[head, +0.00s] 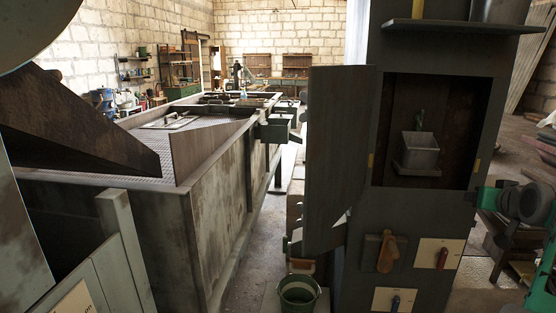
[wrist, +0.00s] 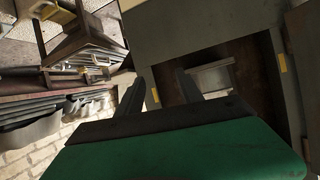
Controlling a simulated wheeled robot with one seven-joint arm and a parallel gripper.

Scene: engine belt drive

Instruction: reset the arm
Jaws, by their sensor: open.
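My gripper (wrist: 160,82) shows in the wrist view as two dark fingers standing apart beyond a green body. Nothing is seen between the fingers. They point toward the grey cabinet (wrist: 200,28) and its open recess, and the wrist picture is tilted. I cannot tell whether the fingers touch the cabinet. In the head view the fingers cannot be made out; green and grey jointed parts show at the right edge, beside the cabinet (head: 425,205).
The cabinet's door (head: 340,150) stands open to the left. A small metal box (head: 420,150) sits in the recess. Handles (head: 388,254) are on the front below. A green bucket (head: 299,292) stands at the cabinet's foot. A long metal tank (head: 220,190) fills the left; a narrow floor strip lies between.

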